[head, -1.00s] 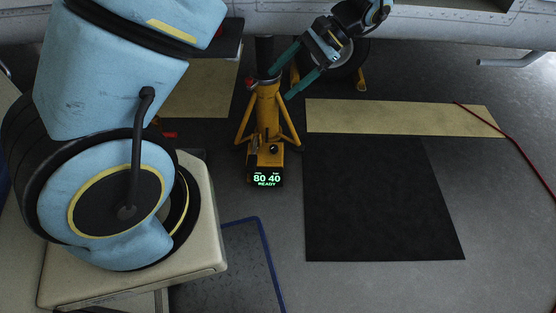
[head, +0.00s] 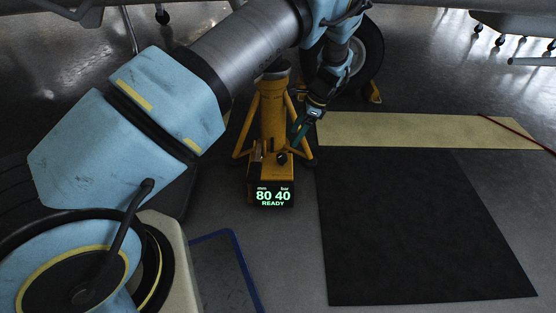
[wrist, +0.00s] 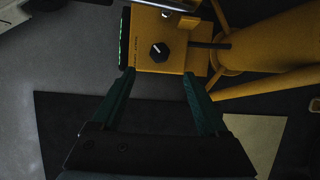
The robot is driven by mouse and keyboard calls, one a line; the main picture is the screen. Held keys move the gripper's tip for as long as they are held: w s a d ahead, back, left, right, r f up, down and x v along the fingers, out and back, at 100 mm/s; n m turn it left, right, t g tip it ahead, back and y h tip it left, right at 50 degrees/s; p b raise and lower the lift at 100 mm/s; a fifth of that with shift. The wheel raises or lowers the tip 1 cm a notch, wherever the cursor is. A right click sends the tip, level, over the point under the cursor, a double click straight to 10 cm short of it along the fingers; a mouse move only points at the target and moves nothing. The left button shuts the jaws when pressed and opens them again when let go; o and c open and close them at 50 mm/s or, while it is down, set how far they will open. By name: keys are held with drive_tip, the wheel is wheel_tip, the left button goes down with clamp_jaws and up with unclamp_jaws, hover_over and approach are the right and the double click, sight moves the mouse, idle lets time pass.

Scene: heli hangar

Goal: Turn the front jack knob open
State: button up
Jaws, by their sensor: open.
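The front jack (head: 273,115) is a yellow tripod stand in the head view, with a lit display (head: 273,197) reading "80 40 READY". Its black knob (head: 282,158) sits on top of the yellow box behind the display. In the wrist view the knob (wrist: 160,52) is round and black with a white pointer mark, on the yellow panel (wrist: 150,27). My gripper (wrist: 157,75) has its two green fingers spread wide, one on either side below the knob, apart from it and empty. In the head view the gripper (head: 299,137) is just above and right of the knob.
A wheel (head: 366,58) with a yellow chock (head: 374,92) stands behind the jack. A black mat (head: 420,225) and a tan strip (head: 420,132) lie on the floor to the right. The jack's yellow legs (wrist: 275,50) are close to the right finger.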

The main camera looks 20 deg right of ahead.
sight(283, 155)
drive_tip(key=b+x, duration=0.4)
drive_tip(key=x, duration=0.6)
drive_tip(key=shift+w+a+f, duration=0.1)
drive_tip(key=shift+a, duration=0.05)
clamp_jaws()
